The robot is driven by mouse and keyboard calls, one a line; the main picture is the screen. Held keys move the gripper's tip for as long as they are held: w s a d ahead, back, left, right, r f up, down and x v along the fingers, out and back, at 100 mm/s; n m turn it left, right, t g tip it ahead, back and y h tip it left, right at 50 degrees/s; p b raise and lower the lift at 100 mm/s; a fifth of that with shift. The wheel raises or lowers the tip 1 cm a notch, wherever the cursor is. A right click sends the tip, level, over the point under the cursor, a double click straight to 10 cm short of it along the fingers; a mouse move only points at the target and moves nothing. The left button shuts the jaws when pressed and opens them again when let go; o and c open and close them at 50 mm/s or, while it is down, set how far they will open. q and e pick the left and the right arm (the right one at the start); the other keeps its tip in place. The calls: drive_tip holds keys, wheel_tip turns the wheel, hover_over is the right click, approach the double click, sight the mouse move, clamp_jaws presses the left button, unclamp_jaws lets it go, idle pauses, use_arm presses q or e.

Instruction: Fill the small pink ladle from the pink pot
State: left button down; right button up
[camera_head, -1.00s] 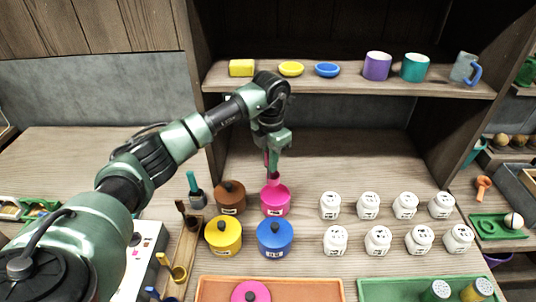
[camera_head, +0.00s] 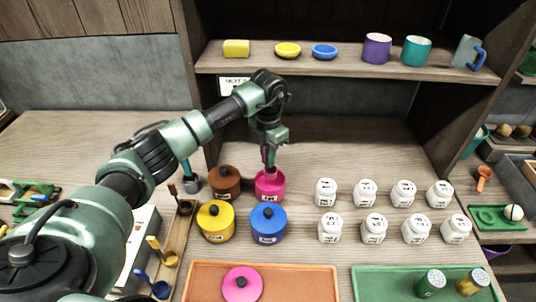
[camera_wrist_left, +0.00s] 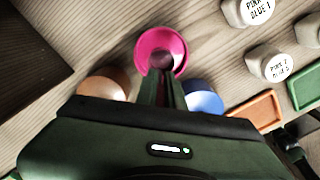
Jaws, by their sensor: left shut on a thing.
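The pink pot (camera_head: 270,190) stands open on the counter behind the blue pot. My left gripper (camera_head: 269,162) is directly above it, pointing down and shut on the small pink ladle, of which only a little shows between the fingers and the pot. In the left wrist view the pink pot (camera_wrist_left: 147,46) is round the ends of my left gripper's fingers (camera_wrist_left: 161,82). A dark reddish round shape shows inside it; I cannot tell ladle bowl from contents. The pink lid (camera_head: 241,284) lies on the orange tray. My right gripper is not in view.
Brown (camera_head: 224,184), yellow (camera_head: 216,224) and blue (camera_head: 268,226) lidded pots stand close around the pink pot. A wooden rack (camera_head: 178,240) with ladles is at left, several white jars (camera_head: 374,229) at right. A shelf (camera_head: 340,68) runs above; a green tray (camera_head: 385,283) is in front.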

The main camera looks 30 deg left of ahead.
sight(268, 174)
use_arm(q)
wheel_tip(268, 174, down, 3)
drive_tip(key=shift+r+b, duration=0.1)
drive_tip(key=shift+b, duration=0.7)
drive_tip(key=shift+f+b, duration=1.8)
drive_tip(key=shift+f, duration=0.8)
drive_tip(key=shift+r, duration=0.1)
drive_tip(key=shift+r+p, duration=2.6)
drive_tip(key=shift+r, duration=1.35)
